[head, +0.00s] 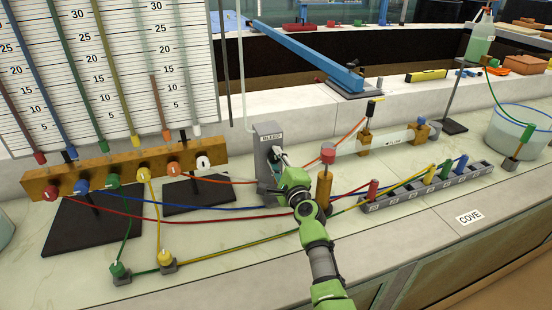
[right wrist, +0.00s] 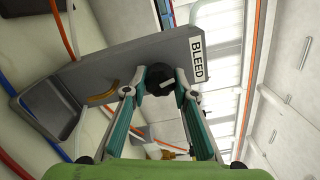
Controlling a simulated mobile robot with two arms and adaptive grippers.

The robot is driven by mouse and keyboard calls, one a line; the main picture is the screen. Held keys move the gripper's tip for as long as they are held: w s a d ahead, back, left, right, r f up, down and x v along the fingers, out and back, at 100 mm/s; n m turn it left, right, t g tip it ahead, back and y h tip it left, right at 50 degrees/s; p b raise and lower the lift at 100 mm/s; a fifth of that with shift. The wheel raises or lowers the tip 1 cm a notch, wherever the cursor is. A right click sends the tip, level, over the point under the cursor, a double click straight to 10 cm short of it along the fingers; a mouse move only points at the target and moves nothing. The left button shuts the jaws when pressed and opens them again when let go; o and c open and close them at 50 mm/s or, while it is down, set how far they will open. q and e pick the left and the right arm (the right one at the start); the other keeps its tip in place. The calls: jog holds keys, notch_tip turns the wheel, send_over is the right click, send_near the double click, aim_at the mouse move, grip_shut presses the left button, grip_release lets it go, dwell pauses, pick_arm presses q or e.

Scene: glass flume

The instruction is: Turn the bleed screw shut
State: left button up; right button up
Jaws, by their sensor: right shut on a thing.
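The grey bleed block (head: 268,148) stands upright on the bench, with a white label reading BLEED near its top. It also shows in the right wrist view (right wrist: 130,58), seen tilted. The bleed screw is a round black knob (right wrist: 158,79) on the face of the block, with a pale mark across it. My right gripper (head: 281,160) reaches the block from the front. In the right wrist view its two fingers (right wrist: 160,88) are closed on the black knob, one on each side. In the head view the knob is mostly hidden by the gripper. My left gripper is not in view.
A red-capped brown post (head: 326,172) stands close to the right of my arm. Coloured tubes cross the bench around the block. A wooden manifold (head: 125,168) lies left, and a grey numbered rack (head: 428,186) lies right. The front bench strip is mostly clear.

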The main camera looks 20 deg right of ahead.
jog(key=shift+m, duration=1.3)
jog(key=shift+f, duration=0.1)
jog(key=o, duration=1.1)
